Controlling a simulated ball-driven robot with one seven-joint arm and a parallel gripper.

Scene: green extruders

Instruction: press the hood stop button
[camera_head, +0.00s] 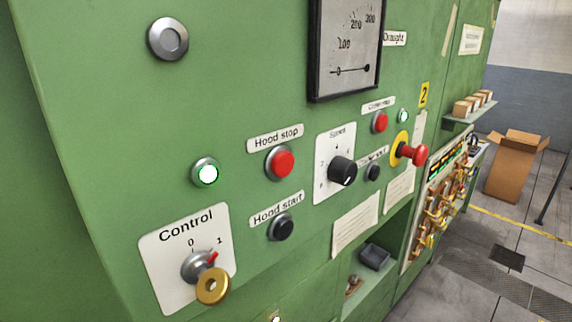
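The hood stop button (283,163) is a round red button in a grey ring on the green panel. It sits just below the white "Hood stop" label (275,138), near the middle of the view. The black hood start button (282,228) is directly below it, under the "Hood start" label (277,209). A lit green-white lamp (206,173) is to the left of the red button. My gripper does not show in this view, and nothing covers the hood stop button.
A Control plate with a key switch (212,285) is at lower left. A Speed knob (342,171), another red button (380,122) and a protruding red emergency knob (419,155) are to the right. A gauge (345,84) is above. Open floor and a cardboard box (516,170) lie at far right.

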